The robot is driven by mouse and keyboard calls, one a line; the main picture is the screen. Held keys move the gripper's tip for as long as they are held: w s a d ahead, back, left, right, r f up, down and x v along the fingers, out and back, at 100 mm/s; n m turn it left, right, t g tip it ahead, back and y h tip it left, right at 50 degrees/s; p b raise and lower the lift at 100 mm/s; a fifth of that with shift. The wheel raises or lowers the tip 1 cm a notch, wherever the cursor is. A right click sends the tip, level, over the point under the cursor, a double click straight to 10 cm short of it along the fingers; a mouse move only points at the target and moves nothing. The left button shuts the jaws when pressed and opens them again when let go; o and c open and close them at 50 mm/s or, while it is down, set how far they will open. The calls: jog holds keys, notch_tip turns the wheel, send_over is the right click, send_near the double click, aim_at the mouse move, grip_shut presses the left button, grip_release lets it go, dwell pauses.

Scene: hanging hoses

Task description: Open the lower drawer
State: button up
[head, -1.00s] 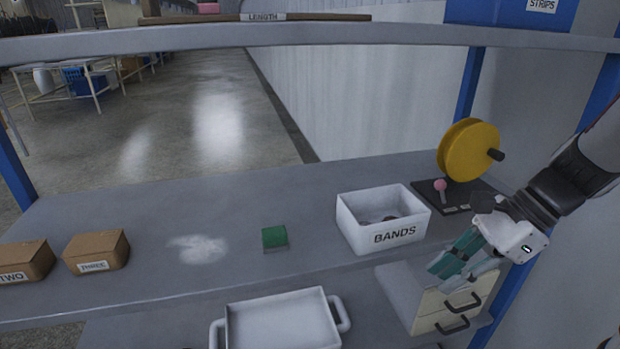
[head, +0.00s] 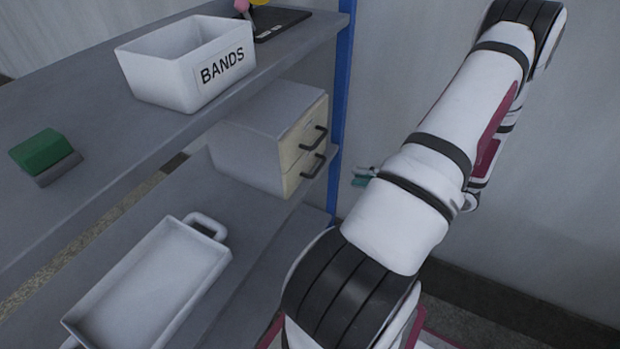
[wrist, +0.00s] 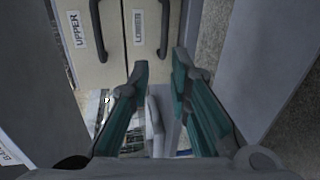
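The small grey drawer unit (head: 258,130) stands on the lower shelf, with two pale wooden drawer fronts, both shut. The lower drawer (head: 296,178) has a dark bar handle (head: 315,167). In the wrist view the lower drawer (wrist: 141,52) carries a LOWER label, and its handle (wrist: 164,30) runs up the picture. The upper drawer (wrist: 84,58) is left of it. My gripper (wrist: 160,66) is open and empty, its teal fingers pointing at the lower drawer front. The lower handle's near end appears between the fingertips; contact is unclear. In the head view my arm hides most of the gripper.
A blue post (head: 341,100) stands close right of the drawer unit. A white BANDS bin (head: 165,85) and a green block (head: 42,150) are on the upper shelf. A white tray (head: 150,285) is on the lower shelf. The floor right of the shelves looks clear.

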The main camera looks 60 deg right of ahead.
aim_at(318, 168)
jog(key=shift+m+h, duration=0.3)
jog(key=b+x, duration=0.1)
jog(key=x, duration=0.3)
jog(key=b+x, duration=0.2)
jog(key=x, duration=0.3)
jog(key=b+x, duration=0.1)
jog(key=x, duration=0.3)
jog(key=shift+w+f, duration=0.15)
jog(key=shift+f, duration=0.25)
grip_shut()
